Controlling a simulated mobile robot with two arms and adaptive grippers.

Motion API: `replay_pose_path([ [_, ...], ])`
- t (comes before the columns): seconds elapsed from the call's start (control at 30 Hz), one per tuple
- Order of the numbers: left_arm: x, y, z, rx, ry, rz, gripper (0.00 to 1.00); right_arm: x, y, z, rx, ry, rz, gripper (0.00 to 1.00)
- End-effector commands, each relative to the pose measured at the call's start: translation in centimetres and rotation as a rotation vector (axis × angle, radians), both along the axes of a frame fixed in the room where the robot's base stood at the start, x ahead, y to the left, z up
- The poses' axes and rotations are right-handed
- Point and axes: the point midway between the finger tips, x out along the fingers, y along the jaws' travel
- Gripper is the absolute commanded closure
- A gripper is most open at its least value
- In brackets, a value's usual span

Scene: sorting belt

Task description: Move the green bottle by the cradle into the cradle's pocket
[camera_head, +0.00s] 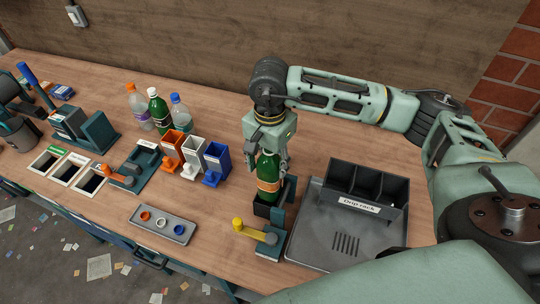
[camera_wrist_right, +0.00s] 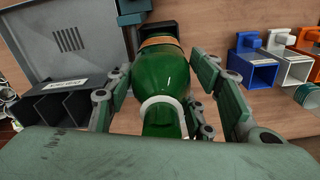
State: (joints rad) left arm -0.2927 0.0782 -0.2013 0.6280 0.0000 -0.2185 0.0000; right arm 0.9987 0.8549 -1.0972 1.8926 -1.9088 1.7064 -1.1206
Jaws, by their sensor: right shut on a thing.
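The green bottle (camera_head: 268,172) has an orange label and stands upright in the grip of my right gripper (camera_head: 268,152). The right wrist view also shows the bottle (camera_wrist_right: 160,75) between the two fingers (camera_wrist_right: 165,100), which are shut on its upper part. The cradle (camera_head: 271,240) is a teal stand with a dark pocket (camera_head: 264,207) and a yellow-knobbed lever. The bottle's lower end is hidden by the pocket's front wall, so I cannot tell how deep it sits or whether it touches the bottom. My left gripper is not in view.
A grey drip rack (camera_head: 345,235) stands close right of the cradle. Orange, white and blue holders (camera_head: 193,155) stand to the left, with another green bottle (camera_head: 158,110) and two clear bottles behind. A grey tray (camera_head: 162,224) with rings lies front left.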

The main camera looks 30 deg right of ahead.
Motion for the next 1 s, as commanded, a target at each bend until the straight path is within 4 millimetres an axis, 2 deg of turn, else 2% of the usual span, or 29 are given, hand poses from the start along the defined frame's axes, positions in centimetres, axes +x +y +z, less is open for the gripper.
replay_pose_path([
  [0.03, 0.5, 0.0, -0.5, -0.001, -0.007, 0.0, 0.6, 0.0, 0.0, -0.9, 0.0, 0.001, 0.0, 0.94],
  [0.17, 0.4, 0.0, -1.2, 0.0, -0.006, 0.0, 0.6, 0.0, 0.0, -2.5, 0.001, 0.0, 0.0, 0.94],
  [0.5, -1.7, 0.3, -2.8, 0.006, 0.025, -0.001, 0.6, 0.0, 0.0, -6.1, 0.001, 0.0, 0.001, 0.94],
  [0.7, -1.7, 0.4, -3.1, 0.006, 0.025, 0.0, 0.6, 0.0, 0.1, -7.0, 0.001, 0.0, 0.001, 0.94],
  [1.0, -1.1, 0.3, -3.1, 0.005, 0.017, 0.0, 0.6, 0.0, 0.0, -7.1, 0.002, -0.001, 0.001, 0.94],
])
